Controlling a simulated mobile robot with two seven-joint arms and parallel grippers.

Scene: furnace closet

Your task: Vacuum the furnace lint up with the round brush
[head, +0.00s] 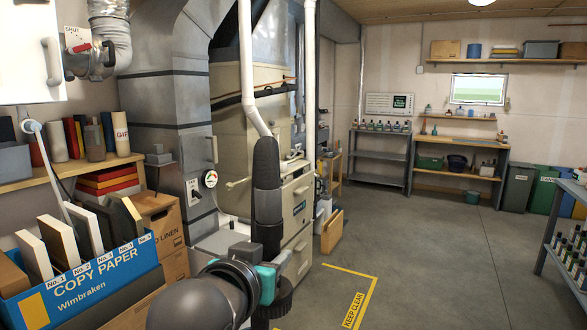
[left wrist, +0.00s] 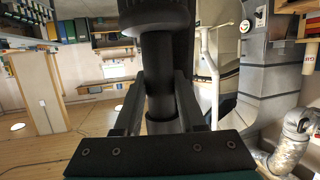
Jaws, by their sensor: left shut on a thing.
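My left gripper (head: 266,268) is shut on a black vacuum wand (head: 266,195), which stands about upright in front of the furnace. In the left wrist view the fingers (left wrist: 158,105) clasp the dark wand (left wrist: 160,65) from both sides. The beige furnace (head: 295,210) stands just behind the wand. I cannot make out any lint. My right gripper is not in view.
A blue copy paper box (head: 85,295) with several upright boards and a shelf of books (head: 110,168) stand close at the left. Grey duct (head: 160,110) rises beside the furnace. Yellow "keep clear" floor marking (head: 352,308) lies at front; the floor (head: 430,240) to the right is open.

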